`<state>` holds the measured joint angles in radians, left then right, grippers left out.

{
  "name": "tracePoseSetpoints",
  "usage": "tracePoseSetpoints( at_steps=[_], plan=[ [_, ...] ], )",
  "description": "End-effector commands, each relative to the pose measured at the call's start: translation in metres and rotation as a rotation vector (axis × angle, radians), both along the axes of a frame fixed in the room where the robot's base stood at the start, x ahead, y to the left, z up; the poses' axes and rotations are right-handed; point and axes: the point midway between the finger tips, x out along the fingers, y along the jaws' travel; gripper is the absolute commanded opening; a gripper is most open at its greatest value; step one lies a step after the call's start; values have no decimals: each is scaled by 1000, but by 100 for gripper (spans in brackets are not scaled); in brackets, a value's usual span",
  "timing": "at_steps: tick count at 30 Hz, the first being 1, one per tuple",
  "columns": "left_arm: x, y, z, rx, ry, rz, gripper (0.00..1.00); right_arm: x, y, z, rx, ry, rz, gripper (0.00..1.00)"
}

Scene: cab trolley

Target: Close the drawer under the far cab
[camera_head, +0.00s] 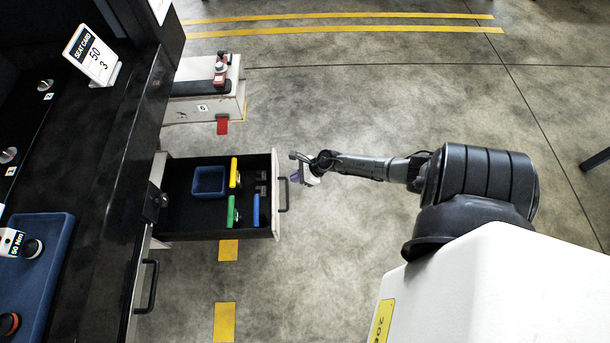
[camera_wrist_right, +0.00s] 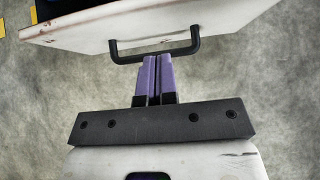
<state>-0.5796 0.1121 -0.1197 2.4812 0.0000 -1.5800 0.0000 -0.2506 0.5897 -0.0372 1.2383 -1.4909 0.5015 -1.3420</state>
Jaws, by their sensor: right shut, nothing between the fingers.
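The drawer (camera_head: 275,215) is pulled out to the right from under the dark bench on the left. Its pale front has a black bar handle (camera_head: 284,194). In the right wrist view the drawer front (camera_wrist_right: 110,30) and the handle (camera_wrist_right: 155,52) are at the top. My right gripper (camera_head: 296,177) is just outside the drawer front, near the handle's far end. Its purple fingers are shut together and empty. In the right wrist view the fingertips (camera_wrist_right: 158,60) meet the handle's bar in the picture; I cannot tell whether they touch. My left gripper is out of view.
The drawer holds a blue bin (camera_head: 209,181) and yellow, green and blue tools. A second black handle (camera_head: 149,287) is on the nearer bench front. A pale unit with a red-handled item (camera_head: 220,70) stands beyond the drawer. Floor right of the drawer is clear.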

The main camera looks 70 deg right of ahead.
Motion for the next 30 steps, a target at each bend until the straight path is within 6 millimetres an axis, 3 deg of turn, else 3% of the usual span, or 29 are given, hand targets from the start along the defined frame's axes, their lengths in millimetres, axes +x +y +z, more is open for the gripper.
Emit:
tracePoseSetpoints(
  at_steps=[3,12,30],
  plan=[
    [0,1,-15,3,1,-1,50,15,7,-17,1,-2,1,0],
    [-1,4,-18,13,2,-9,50,43,18,-12,2,0,0,0],
    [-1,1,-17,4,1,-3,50,48,22,-11,1,1,-1,0]
  ],
)
